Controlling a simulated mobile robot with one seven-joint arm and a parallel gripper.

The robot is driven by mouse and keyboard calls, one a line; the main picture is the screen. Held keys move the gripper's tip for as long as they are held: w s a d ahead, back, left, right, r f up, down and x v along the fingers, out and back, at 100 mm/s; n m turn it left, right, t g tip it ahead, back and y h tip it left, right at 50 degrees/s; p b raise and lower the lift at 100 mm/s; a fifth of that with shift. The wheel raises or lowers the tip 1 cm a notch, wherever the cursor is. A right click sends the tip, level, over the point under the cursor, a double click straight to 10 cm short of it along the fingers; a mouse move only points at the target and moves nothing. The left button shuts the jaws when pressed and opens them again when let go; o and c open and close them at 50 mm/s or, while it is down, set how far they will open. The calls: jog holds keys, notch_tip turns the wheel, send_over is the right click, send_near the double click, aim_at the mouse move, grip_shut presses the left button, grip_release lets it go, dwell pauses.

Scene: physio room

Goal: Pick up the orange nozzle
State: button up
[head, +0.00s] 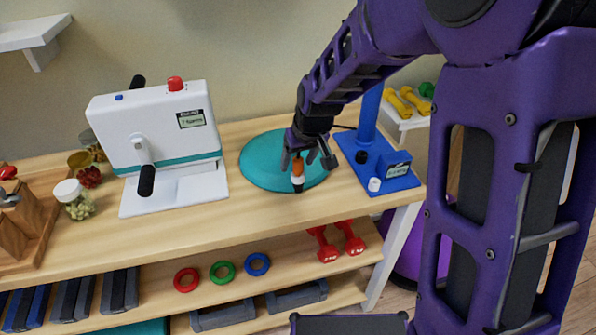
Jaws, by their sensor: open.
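The orange nozzle (298,168) is a small upright piece with an orange top, a white middle and a dark lower end. It is at the front part of a round teal disc (258,165) on the wooden table. My gripper (308,163) is open and comes down from above at the nozzle. One finger is to the left of the orange top and the other is to the right. I cannot tell whether either finger touches it.
A blue stand (385,165) with a white knob is close on the right. A white hand-cranked device (165,130) stands on the left. Jars (75,198) and a wooden rack (20,235) are further left. The table front (200,230) is clear.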

grip_shut()
jog(key=shift+r, duration=0.15)
